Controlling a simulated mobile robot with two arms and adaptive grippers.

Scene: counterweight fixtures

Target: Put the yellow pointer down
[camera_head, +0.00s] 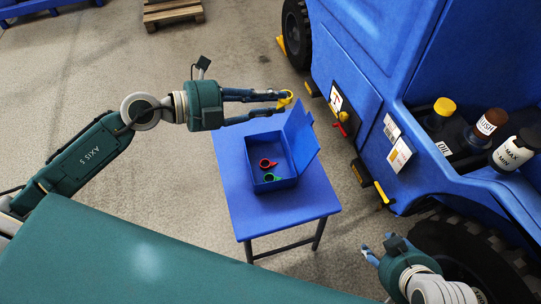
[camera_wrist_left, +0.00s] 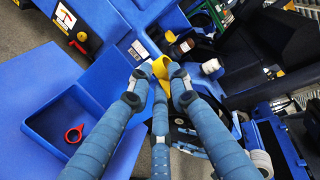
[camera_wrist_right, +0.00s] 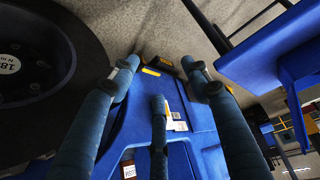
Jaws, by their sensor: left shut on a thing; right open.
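My left gripper (camera_head: 284,101) is shut on the yellow pointer (camera_head: 286,98) and holds it above the far side of the blue table, near the box's raised lid. In the left wrist view the yellow pointer (camera_wrist_left: 160,67) sits between the fingertips (camera_wrist_left: 161,80). The open blue box (camera_head: 251,152) holds a red pointer (camera_head: 267,163) and a green pointer (camera_head: 271,177). In the left wrist view the red pointer (camera_wrist_left: 74,133) shows in the box. My right gripper (camera_head: 377,250) is open and empty at the lower right; its spread fingers (camera_wrist_right: 163,78) show in the right wrist view.
The box stands on the blue table (camera_head: 236,217), whose front part is bare. The blue vehicle (camera_head: 368,60) is at the right, with a panel bearing a red pointer (camera_head: 343,117). Several bottles (camera_head: 486,125) stand in its bay. A pallet (camera_head: 172,11) lies at the back.

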